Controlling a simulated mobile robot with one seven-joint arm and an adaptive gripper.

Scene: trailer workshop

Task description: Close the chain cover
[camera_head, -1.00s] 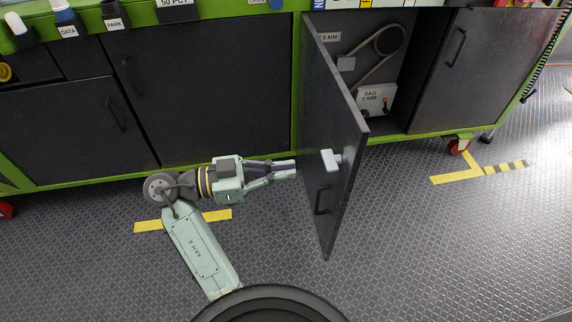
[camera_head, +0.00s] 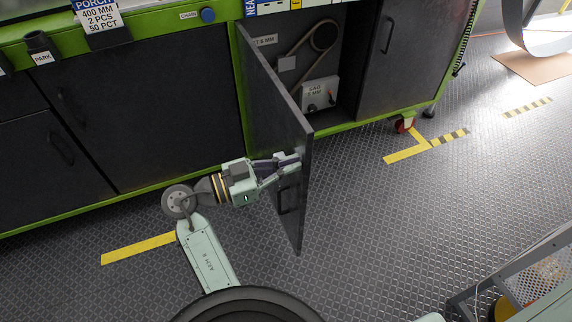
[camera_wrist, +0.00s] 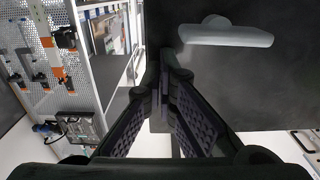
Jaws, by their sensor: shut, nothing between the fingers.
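The chain cover (camera_head: 270,100) appears to be the dark hinged door standing wide open, swung out toward me from a cabinet bay. It has a dark bar handle (camera_head: 285,197) low on its face. My gripper (camera_head: 290,160) is shut with nothing in it, at the left face of the door near its outer edge. Whether it touches the door is unclear.
The open bay holds a chain or belt loop (camera_head: 295,45) on a round wheel and a white box (camera_head: 319,93) marked SAG. A green-framed bench runs along the back. Patterned floor is clear right of the door. A grey perforated metal frame (camera_head: 525,275) stands at lower right.

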